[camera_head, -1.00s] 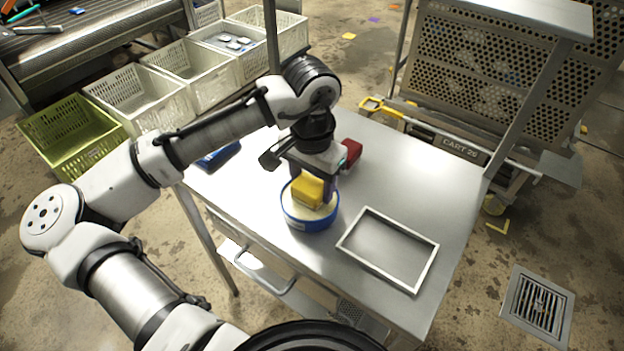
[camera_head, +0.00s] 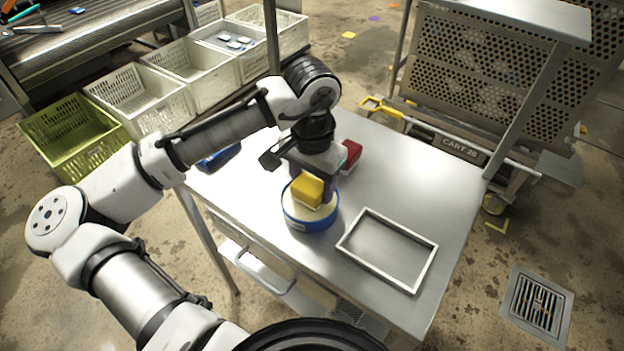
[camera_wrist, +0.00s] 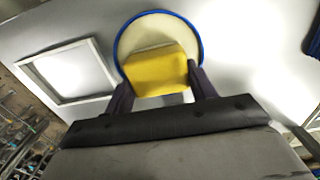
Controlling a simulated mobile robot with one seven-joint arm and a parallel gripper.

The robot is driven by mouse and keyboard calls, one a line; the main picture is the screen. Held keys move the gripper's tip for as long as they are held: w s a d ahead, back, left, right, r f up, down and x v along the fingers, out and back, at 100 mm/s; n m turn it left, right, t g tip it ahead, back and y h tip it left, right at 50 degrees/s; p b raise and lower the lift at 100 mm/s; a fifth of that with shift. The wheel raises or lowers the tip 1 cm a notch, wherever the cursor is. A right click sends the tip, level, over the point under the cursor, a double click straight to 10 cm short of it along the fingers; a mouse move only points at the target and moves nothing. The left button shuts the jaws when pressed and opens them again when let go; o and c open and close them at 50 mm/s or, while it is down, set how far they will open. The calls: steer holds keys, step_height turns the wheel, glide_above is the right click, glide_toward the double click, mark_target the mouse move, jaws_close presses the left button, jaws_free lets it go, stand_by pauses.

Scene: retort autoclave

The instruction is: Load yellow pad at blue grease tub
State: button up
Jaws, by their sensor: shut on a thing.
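The yellow pad (camera_head: 307,190) is a small block with a pale underside, held between the fingers of my gripper (camera_head: 313,186). In the wrist view the pad (camera_wrist: 157,72) sits between two dark fingers that close on its sides. The blue grease tub (camera_head: 309,219) is a round, low tub with a blue wall and pale cream contents, standing on the metal table. The tub's blue rim shows in the wrist view (camera_wrist: 124,34).
An empty pale rectangular frame (camera_head: 420,264) lies on the table (camera_head: 445,215) right of the tub. A red block (camera_head: 350,157) is behind my gripper, and a blue object (camera_head: 220,157) is at the table's left edge. Crates (camera_head: 150,98) stand beyond the left side.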

mark_target(312, 182)
steer(key=shift+r+p, duration=2.9)
steer(key=shift+r, duration=0.45)
steer(key=shift+s+f, duration=0.1)
